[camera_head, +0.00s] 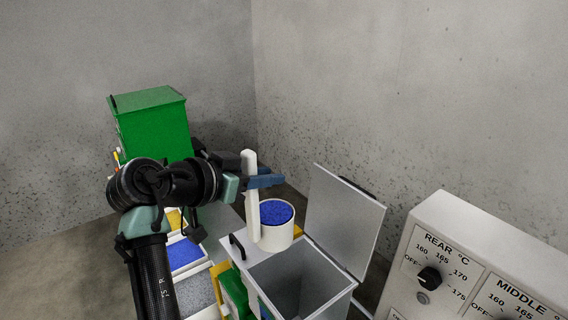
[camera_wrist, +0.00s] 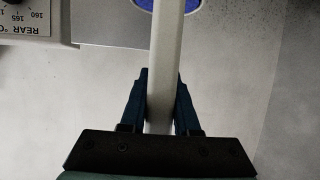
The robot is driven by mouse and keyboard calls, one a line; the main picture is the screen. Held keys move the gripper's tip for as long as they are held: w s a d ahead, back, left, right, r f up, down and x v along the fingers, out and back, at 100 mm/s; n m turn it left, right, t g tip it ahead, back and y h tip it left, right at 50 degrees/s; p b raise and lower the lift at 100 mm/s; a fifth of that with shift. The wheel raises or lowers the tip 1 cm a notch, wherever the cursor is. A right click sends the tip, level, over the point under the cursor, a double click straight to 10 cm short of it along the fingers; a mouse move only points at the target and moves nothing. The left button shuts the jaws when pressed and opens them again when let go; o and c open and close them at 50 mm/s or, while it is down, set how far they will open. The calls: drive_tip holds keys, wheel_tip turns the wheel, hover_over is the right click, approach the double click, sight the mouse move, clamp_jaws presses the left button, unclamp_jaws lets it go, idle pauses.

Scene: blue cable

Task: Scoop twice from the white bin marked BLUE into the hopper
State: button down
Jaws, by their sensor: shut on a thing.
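My gripper (camera_head: 262,181) is shut on the white handle (camera_head: 250,165) of a scoop. The scoop's round white cup (camera_head: 273,236) hangs upright and is filled with blue granules (camera_head: 276,212). In the head view the cup shows at the back left edge of the open hopper (camera_head: 300,280), whose grey inside looks empty where visible. The wrist view shows the handle (camera_wrist: 163,60) between the two fingers (camera_wrist: 160,105), with a bit of the blue load at the top. A white bin with blue granules (camera_head: 184,253) stands left of the hopper, partly hidden by my arm.
The hopper's lid (camera_head: 343,222) stands open on its right side. A bin of grey granules (camera_head: 196,291) and one of yellow (camera_head: 175,220) flank the blue one. A green box (camera_head: 152,125) stands behind. A white control panel (camera_head: 470,265) with knobs is at the right.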

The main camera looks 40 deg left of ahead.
drive_tip(key=d+f, duration=0.1)
drive_tip(key=f, duration=0.1)
drive_tip(key=d+f+m+y, duration=0.1)
drive_tip(key=d+f+m+t, duration=0.1)
drive_tip(key=f, duration=0.1)
drive_tip(key=shift+s+f, duration=0.3)
drive_tip(key=shift+s, duration=0.05)
drive_tip(key=s+d+f+m+t+b, duration=0.1)
drive_tip(key=d+f+m+t+b, duration=0.1)
drive_tip(key=b, duration=1)
drive_tip(key=s+d+f+m+t+y+b, duration=0.1)
drive_tip(key=d+f+m+b, duration=0.3)
drive_tip(key=b, duration=0.9)
drive_tip(key=s+d+f+m+t+b, duration=0.1)
drive_tip(key=d+f+m+t+b, duration=0.2)
drive_tip(key=f+m+b, duration=0.4)
drive_tip(key=shift+s+d+m+b, duration=0.3)
drive_tip(key=shift+d+m+b, duration=0.4)
drive_tip(key=shift+b, duration=1.95)
drive_tip(key=shift+a, duration=0.1)
